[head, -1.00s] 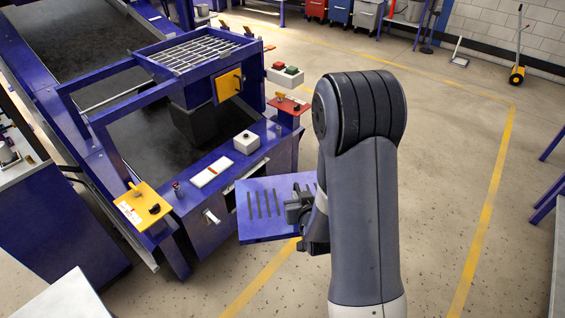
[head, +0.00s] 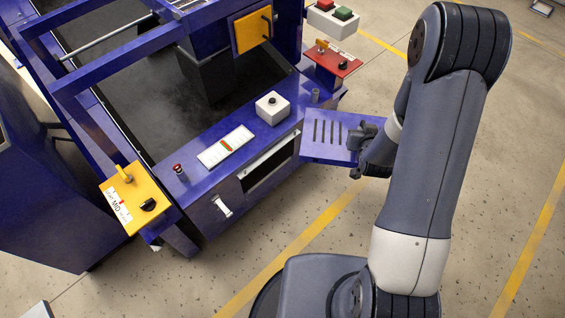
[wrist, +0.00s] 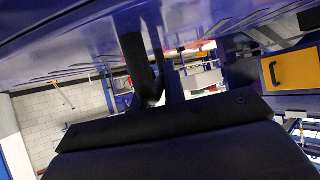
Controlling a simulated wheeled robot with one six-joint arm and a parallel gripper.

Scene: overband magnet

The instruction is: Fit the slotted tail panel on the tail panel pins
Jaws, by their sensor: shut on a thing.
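The slotted tail panel (head: 318,151) is a flat blue plate with several dark parallel slots, held out to the right of the machine's end in the head view. My gripper (head: 358,137) is shut on the panel's right edge. In the wrist view the panel (wrist: 60,35) spans the top as a blue surface, with the dark gripper fingers (wrist: 150,65) against it. The blue machine end (head: 225,172) has a dark rectangular opening (head: 270,165), near the panel's left edge. I cannot make out the tail panel pins in either view.
A yellow control box (head: 133,200) sits at the left corner and a red one (head: 333,64) at the right corner. A white button box (head: 272,108) and a white gauge strip (head: 226,147) lie on the end beam. A silver handle (head: 222,206) sticks out below. The floor in front is clear.

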